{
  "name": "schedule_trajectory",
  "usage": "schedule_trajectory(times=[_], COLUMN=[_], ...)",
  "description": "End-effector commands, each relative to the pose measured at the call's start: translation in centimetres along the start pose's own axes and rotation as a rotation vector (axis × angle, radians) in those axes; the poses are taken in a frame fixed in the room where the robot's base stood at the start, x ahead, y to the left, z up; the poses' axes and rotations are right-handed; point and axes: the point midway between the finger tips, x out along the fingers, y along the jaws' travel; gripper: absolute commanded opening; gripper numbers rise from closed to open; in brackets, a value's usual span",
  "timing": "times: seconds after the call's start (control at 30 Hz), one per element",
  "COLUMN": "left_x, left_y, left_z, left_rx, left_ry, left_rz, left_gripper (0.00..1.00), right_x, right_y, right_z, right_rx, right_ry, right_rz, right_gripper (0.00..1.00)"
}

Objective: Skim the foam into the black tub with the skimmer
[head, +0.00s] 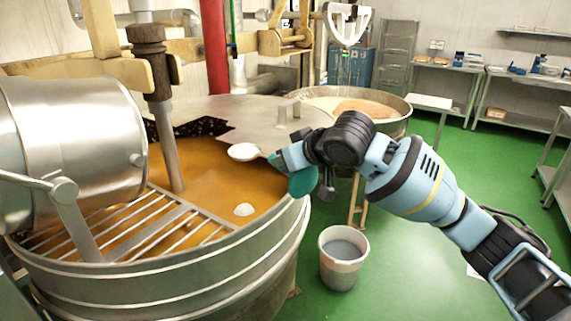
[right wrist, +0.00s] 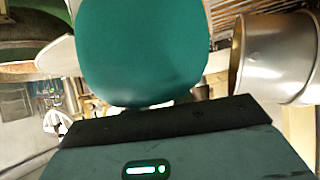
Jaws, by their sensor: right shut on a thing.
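My right gripper (head: 272,160) is shut on the skimmer (head: 243,152), whose pale round head reaches left over the kettle. I cannot tell whether the white on this head is foam or its own surface. A white clump of foam (head: 244,209) sits on the orange mass in the kettle (head: 265,250), below the skimmer and near the rim. A rounded teal part shows by the gripper and fills the upper middle of the right wrist view; the skimmer head is not clear there. No black tub shows; a pale bucket (head: 327,270) with grey inside stands on the floor. My left gripper is out of view.
A metal grate (head: 150,222) covers the kettle's front left. A brown-topped stirring shaft (head: 163,120) stands in the mass, and a steel drum (head: 80,145) overhangs the left. A second kettle (head: 395,126) stands behind. Green floor (head: 430,270) is free at the right.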

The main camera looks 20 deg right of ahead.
Motion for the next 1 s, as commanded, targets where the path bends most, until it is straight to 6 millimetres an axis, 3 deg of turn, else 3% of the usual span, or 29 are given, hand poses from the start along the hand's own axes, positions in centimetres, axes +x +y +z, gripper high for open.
schedule_trajectory(times=[0.33, 1.0], left_x=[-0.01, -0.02], left_y=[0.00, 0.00], left_z=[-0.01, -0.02], left_rx=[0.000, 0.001], left_ry=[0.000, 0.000], left_rz=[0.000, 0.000], left_gripper=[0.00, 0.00], right_x=[-0.45, -0.48], right_y=[0.26, 0.29], right_z=[-1.01, -1.06], right_rx=[-0.001, -0.001], right_ry=[0.018, 0.018], right_rz=[-0.001, -0.001], right_gripper=[0.00, 0.00])
